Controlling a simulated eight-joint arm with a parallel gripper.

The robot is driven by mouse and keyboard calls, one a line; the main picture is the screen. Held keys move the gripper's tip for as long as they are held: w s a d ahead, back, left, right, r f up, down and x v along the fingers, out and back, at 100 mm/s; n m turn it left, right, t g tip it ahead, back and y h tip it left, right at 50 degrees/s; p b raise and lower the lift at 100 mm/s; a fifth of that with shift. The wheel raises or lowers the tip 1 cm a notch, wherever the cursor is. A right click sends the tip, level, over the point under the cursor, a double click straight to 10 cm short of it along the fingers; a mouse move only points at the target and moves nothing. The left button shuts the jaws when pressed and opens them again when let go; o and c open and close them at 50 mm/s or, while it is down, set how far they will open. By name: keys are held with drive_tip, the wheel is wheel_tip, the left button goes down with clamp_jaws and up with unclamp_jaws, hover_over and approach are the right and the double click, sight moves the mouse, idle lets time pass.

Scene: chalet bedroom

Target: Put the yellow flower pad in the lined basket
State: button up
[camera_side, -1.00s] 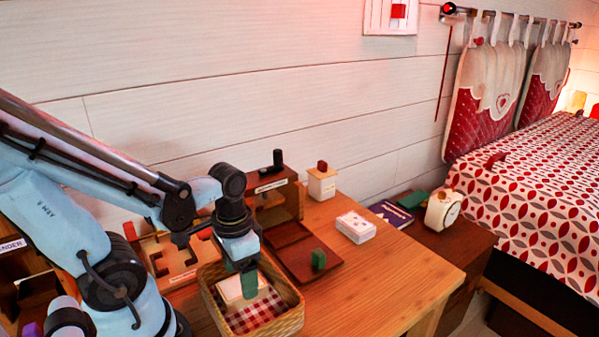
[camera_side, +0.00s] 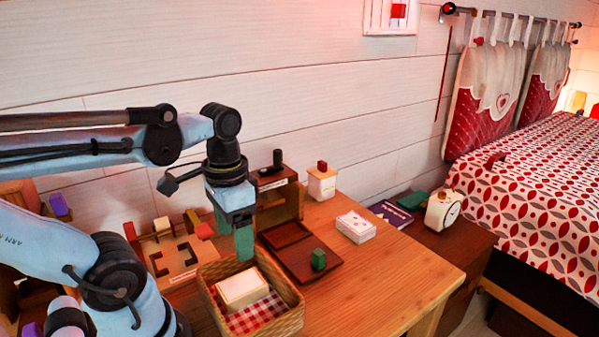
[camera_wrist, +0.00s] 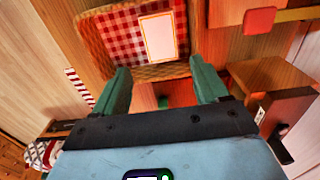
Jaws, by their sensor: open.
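The pad (camera_side: 243,288) lies in the lined basket (camera_side: 283,325), on its red-and-white checked cloth (camera_side: 262,318). It looks cream with a yellowish edge, and no flower print can be made out. The wrist view shows the pad (camera_wrist: 160,37) inside the basket (camera_wrist: 92,42), with bare cloth (camera_wrist: 122,40) beside it. My gripper (camera_side: 243,240) is above the back of the basket, clear of the pad. In the wrist view my gripper (camera_wrist: 160,80) has its two green fingers apart with nothing held between them.
A dark red-brown tray (camera_side: 290,262) with a green block (camera_side: 318,259) stands right behind the basket. A wooden cutout board (camera_side: 160,268) is at its left. The front right tabletop (camera_side: 375,280) is clear.

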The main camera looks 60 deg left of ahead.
drive_tip(key=w+d+t, duration=0.3)
drive_tip(key=w+t, duration=0.4)
drive_tip(key=w, duration=0.3)
drive_tip(key=shift+d+r, duration=0.2)
drive_tip(key=shift+d, duration=0.2)
